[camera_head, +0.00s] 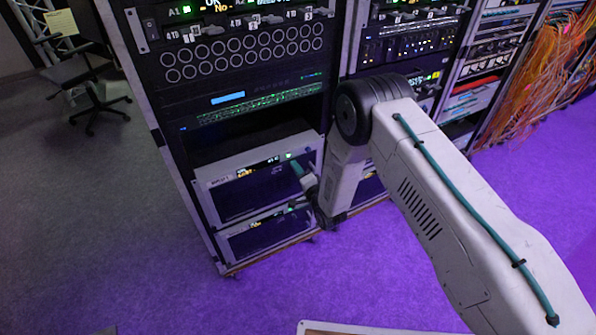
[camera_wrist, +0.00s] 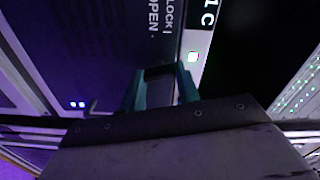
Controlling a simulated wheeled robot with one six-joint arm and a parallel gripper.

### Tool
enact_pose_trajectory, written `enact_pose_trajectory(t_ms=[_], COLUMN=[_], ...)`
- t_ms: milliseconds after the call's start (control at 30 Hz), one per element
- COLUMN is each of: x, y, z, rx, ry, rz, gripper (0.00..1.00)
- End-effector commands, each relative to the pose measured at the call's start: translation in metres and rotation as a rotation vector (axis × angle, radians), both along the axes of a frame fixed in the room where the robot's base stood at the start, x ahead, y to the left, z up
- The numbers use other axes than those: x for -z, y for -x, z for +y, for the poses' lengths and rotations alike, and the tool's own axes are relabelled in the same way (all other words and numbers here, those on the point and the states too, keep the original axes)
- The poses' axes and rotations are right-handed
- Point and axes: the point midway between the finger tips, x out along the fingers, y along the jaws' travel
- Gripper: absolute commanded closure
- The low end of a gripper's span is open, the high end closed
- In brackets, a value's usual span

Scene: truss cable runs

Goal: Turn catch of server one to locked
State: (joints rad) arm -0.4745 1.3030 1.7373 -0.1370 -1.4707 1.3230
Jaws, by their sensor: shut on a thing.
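Server one (camera_head: 262,185) looks like the upper of two light-framed units low in the left rack; its label is too small to read surely. My gripper (camera_head: 304,178) is at the right side of its front, partly hidden by my arm. In the wrist view, the teal fingers of my gripper (camera_wrist: 161,90) are shut on a dark catch (camera_wrist: 160,72). The words LOCK and OPEN are printed beside the catch. I cannot tell which word it points to.
A second similar unit (camera_head: 265,235) sits directly below. A dark open bay (camera_head: 250,140) lies above. More racks stand to the right, with orange cables (camera_head: 540,75) hanging at the far right. An office chair (camera_head: 95,90) stands at the left. The floor before the rack is clear.

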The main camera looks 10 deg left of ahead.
Motion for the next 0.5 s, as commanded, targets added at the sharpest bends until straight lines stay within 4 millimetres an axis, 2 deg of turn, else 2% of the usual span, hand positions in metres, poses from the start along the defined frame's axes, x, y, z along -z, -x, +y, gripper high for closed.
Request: enact_pose_trajectory(t_ms=[200,500], x=[0.0007,0.0012], y=[-0.0004,-0.0005], z=[-0.0008,-0.0008], rx=[0.002,0.002], ry=[-0.119,-0.209], rz=[0.083,0.147], gripper=[0.90,0.90])
